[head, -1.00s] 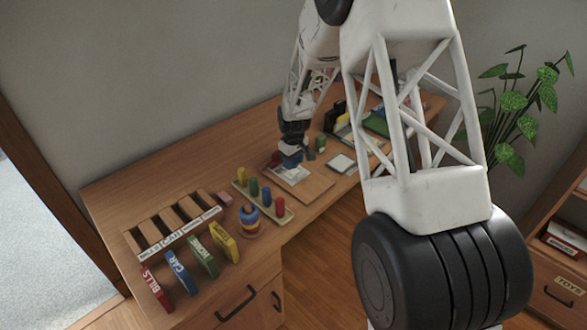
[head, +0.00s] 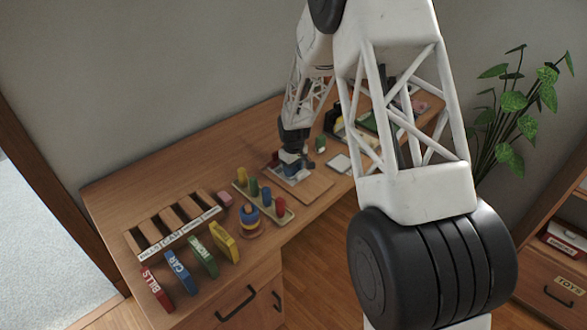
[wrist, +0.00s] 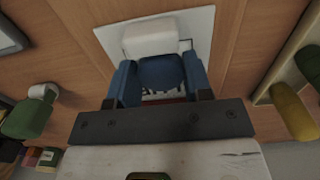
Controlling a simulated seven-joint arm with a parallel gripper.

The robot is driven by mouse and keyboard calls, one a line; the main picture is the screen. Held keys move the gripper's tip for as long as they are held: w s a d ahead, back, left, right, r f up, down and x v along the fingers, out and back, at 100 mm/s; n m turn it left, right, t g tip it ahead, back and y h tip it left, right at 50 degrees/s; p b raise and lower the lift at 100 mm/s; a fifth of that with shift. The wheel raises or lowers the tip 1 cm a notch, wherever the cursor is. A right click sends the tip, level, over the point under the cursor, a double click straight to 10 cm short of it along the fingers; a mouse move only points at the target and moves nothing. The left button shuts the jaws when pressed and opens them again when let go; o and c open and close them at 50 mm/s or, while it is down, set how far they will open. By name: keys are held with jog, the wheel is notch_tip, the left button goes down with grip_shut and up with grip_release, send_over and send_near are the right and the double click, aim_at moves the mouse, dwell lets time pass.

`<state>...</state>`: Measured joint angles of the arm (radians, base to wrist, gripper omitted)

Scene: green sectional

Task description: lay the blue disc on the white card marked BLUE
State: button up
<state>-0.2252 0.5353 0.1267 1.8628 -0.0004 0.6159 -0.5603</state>
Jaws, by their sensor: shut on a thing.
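My gripper (head: 291,165) is low over the wooden board on the desk, and its jaws (wrist: 160,84) are shut on a blue piece (wrist: 160,72), which I take for the blue disc. A pale, rounded block sits just past it in the wrist view. A white card (wrist: 110,37) lies under and around the gripper; it also shows in the head view (head: 300,180). Dark marks show on the card, but the gripper covers most of them and I cannot read them. I cannot tell whether the blue piece touches the card.
A pegged rack (head: 272,208) with several coloured pegs and a ring stacker (head: 250,222) stand left of the board. A green piece with a white end (head: 320,144) stands to the right, near a white pad (head: 340,163). Coloured labelled blocks (head: 178,272) stand at the front left.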

aim_at(294, 170)
jog(key=shift+f, duration=0.1)
jog(key=o, duration=0.9)
jog(key=shift+r, duration=6.15)
